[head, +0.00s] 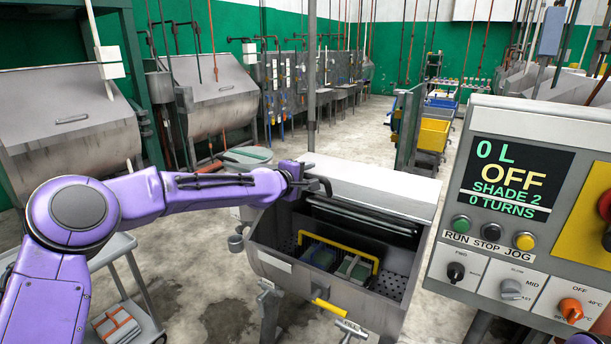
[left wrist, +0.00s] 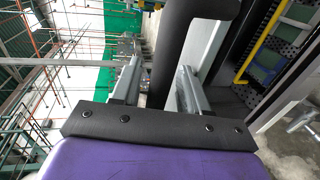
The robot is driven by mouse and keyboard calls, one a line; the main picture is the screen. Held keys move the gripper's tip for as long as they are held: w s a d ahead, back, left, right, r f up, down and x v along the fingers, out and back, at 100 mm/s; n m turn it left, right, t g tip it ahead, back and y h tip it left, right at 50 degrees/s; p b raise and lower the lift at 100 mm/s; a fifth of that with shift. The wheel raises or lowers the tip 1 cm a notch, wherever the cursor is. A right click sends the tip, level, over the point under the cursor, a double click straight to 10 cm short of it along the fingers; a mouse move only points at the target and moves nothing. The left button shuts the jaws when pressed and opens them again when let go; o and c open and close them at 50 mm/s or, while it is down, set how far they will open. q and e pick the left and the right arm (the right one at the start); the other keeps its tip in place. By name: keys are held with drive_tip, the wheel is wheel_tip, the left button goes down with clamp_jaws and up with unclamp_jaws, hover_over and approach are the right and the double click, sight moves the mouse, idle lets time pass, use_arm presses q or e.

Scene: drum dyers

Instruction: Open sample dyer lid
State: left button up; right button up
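The sample dyer (head: 335,288) is a grey metal tank at centre, with its inside in view. Its pale lid (head: 372,186) is raised at the back, leaving the tank open at the front. My left gripper (head: 300,180) is at the lid's upper left corner, around a dark lid handle (head: 325,184). My right gripper is not in view.
Inside the tank are a yellow bar frame (head: 343,243) and small compartments. A control panel (head: 520,215) reading OFF stands close on the right. A trolley (head: 125,315) is at lower left.

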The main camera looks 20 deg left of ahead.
use_arm(q)
drive_tip(key=b+v, duration=0.4)
drive_tip(key=v, duration=0.6)
drive_tip(key=shift+s, duration=0.25)
drive_tip(key=shift+a, duration=0.1)
